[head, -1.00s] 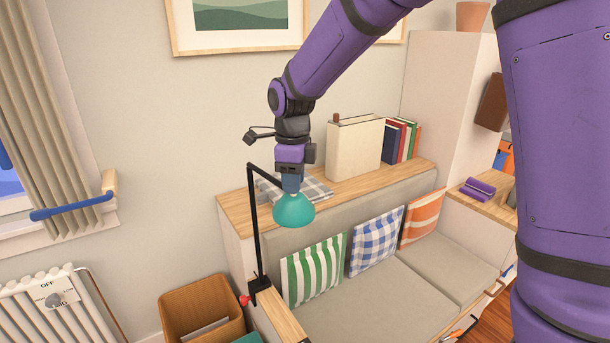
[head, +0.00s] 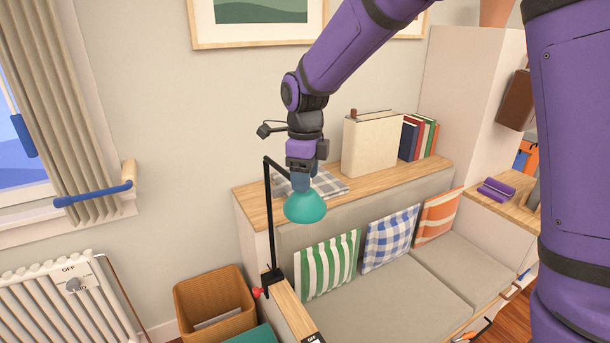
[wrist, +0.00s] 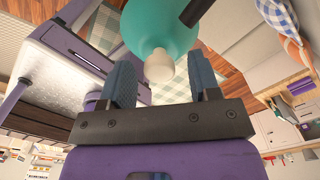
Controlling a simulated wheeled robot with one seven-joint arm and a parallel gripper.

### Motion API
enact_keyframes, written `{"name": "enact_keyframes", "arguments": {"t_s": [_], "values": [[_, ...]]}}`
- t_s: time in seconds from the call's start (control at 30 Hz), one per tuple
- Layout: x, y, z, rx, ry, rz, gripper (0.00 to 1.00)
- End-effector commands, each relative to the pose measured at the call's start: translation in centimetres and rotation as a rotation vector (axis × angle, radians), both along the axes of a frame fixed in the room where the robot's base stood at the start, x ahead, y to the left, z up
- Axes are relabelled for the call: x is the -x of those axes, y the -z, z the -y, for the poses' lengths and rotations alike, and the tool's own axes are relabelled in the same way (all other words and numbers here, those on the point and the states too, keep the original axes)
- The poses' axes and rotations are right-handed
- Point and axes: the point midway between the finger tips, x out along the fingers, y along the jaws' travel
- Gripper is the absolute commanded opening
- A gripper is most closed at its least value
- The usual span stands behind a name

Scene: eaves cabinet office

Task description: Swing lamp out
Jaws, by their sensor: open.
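The lamp has a teal shade (head: 305,207) on a thin black jointed arm (head: 269,215), clamped at the end of the wooden armrest beside the sofa. My gripper (head: 299,181) is right at the top of the shade in the head view. In the wrist view my gripper (wrist: 163,85) has its two blue-grey fingers apart. I cannot tell whether a finger touches the shade.
A sofa (head: 390,290) with striped and checked cushions lies below and right of the lamp. A wooden shelf (head: 385,183) behind it holds a folded checked cloth, a large cream binder and several books. A brown bin (head: 214,300) stands left of the armrest, a radiator (head: 60,300) farther left.

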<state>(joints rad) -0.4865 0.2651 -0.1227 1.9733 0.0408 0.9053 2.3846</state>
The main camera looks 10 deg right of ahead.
Motion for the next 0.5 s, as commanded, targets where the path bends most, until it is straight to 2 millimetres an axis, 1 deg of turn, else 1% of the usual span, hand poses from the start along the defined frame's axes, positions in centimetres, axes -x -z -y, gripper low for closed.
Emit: {"name": "enact_keyframes", "arguments": {"t_s": [0.17, 0.27, 0.5], "values": [[0.0, -0.9, 0.0, 0.000, 0.000, 0.001, 0.57], [-0.1, -2.3, 0.0, -0.001, 0.000, 0.003, 0.57], [-0.1, -6.9, 0.0, -0.001, 0.000, 0.004, 0.57]]}}
